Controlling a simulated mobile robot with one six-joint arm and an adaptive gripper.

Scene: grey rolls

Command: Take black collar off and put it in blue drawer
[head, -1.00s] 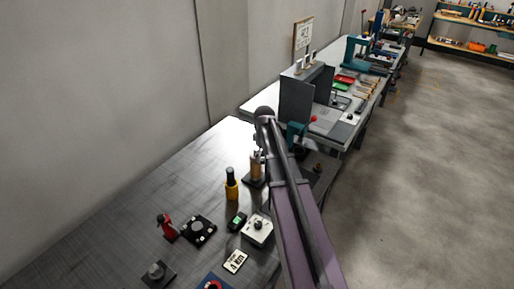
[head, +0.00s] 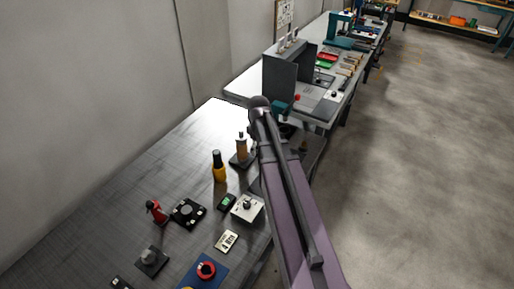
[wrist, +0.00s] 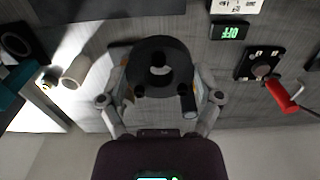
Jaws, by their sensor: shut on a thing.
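In the wrist view, my gripper (wrist: 158,97) is shut on the black collar (wrist: 157,46), a thick dark ring with a round hole. The ring sits between the two grey fingers and is seen nearly face-on. Small dark round shapes show at its lower edge, and I cannot tell what they are. In the head view the gripper and collar are hidden behind my own arm. I cannot make out a blue drawer in either view.
A tan post (head: 242,147) on a dark base and a yellow bottle (head: 219,170) stand close to my arm. A red tool (head: 156,212), a black plate (head: 187,213) and a blue panel (head: 205,273) are on the grey table. Its left part is clear.

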